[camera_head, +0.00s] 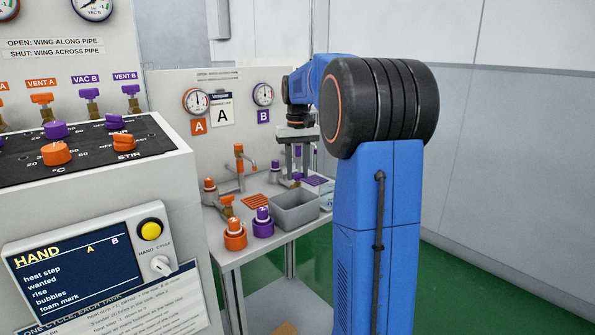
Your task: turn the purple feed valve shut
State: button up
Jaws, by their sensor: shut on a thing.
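My gripper (297,150) points down over the back of the bench, at the far end of my blue arm. Its fingers are shut at the spot where the purple feed valve stands. The valve is mostly hidden behind the fingers; a bit of purple (297,176) shows just below them. I cannot see which way its wing lies. The matching orange valve (239,149) stands on its pipe to the left, apart from my gripper.
A grey bin (296,222) sits at the bench's front, beside orange (235,240) and purple (263,230) capped containers. A purple-capped bottle (275,168) stands left of my gripper. Gauges hang on the back panel. A control console (95,225) fills the left foreground.

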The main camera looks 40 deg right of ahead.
jog(key=n, duration=0.4)
jog(key=shift+n, duration=0.3)
dwell(0.3)
jog(key=o, duration=1)
jog(key=shift+o, duration=0.2)
jog(key=shift+r, duration=0.1)
notch_tip(320, 180, up, 17)
jog(key=shift+r, duration=0.1)
